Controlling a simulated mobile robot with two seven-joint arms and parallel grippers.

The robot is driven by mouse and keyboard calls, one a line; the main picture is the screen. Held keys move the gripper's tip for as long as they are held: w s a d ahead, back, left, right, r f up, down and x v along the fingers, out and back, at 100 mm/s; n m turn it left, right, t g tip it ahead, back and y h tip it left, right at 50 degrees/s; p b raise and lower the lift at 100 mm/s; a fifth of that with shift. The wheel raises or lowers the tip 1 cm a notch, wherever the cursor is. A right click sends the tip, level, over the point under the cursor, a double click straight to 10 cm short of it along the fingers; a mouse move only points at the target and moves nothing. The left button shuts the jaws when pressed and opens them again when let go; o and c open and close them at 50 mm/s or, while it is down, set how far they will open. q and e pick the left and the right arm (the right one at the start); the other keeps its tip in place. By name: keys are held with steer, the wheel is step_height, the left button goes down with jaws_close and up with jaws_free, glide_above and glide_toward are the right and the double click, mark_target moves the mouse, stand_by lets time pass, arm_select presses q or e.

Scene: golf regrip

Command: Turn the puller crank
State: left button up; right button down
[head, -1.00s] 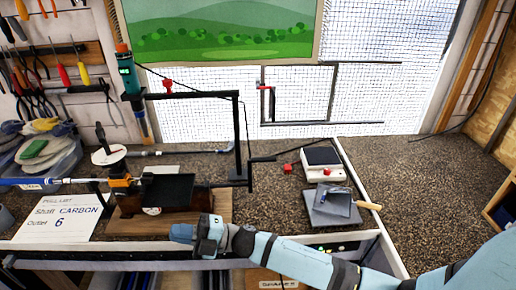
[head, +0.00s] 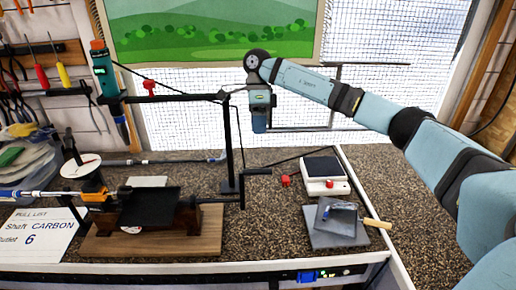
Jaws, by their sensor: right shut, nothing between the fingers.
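The puller sits on a wooden board (head: 205,238) at the left centre of the bench, with a black clamp body (head: 150,207). A bent black crank (head: 243,190) stands out at its right side, its end bar pointing right. A blue shaft (head: 30,193) enters from the left and reaches an orange clamp (head: 93,195). My right gripper (head: 260,124) appears above and behind the crank in the picture, in front of the window mesh, pointing down. It is shut and empty, apart from the crank. Its fingertips are hard to make out. My left gripper is not in view.
A black post (head: 239,150) with a horizontal arm rises behind the crank, close to my right gripper. A pull list (head: 35,230) lies at left.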

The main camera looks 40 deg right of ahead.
arm_select(q)
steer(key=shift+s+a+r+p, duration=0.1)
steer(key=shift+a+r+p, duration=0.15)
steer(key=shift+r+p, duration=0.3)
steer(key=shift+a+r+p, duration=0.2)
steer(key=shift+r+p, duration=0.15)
steer(key=shift+p, duration=0.25)
arm_select(e)
steer(key=x, duration=0.9)
steer(key=shift+f, duration=0.2)
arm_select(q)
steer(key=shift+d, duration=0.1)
arm_select(e)
steer(key=shift+a, duration=0.15)
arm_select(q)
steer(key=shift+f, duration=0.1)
arm_select(e)
steer(key=shift+s+t, duration=0.15)
steer(key=shift+t, duration=0.15)
